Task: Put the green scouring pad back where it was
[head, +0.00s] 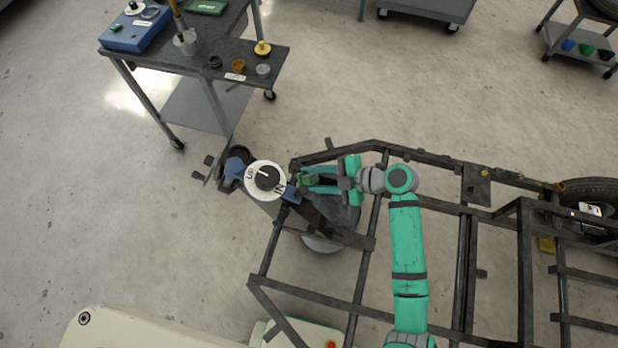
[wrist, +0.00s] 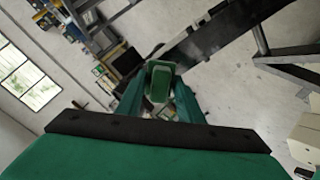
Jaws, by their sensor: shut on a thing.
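My gripper (head: 322,184) is shut on a green block-like thing, which I take to be the green scouring pad (head: 308,180). In the wrist view the green scouring pad (wrist: 160,82) sits between the two green fingers. My gripper holds it above the dark metal frame, just right of a round white dial marked "UP" and "IN" (head: 255,184). I cannot tell whether the pad touches the frame or the blue part beside it.
The dark tube frame (head: 310,292) spreads across the lower right. A grey cart (head: 165,52) at upper left bears a blue box (head: 135,36), a green tray (head: 207,6) and several small round parts. A wheel (head: 590,190) is at the right. Open floor lies between cart and frame.

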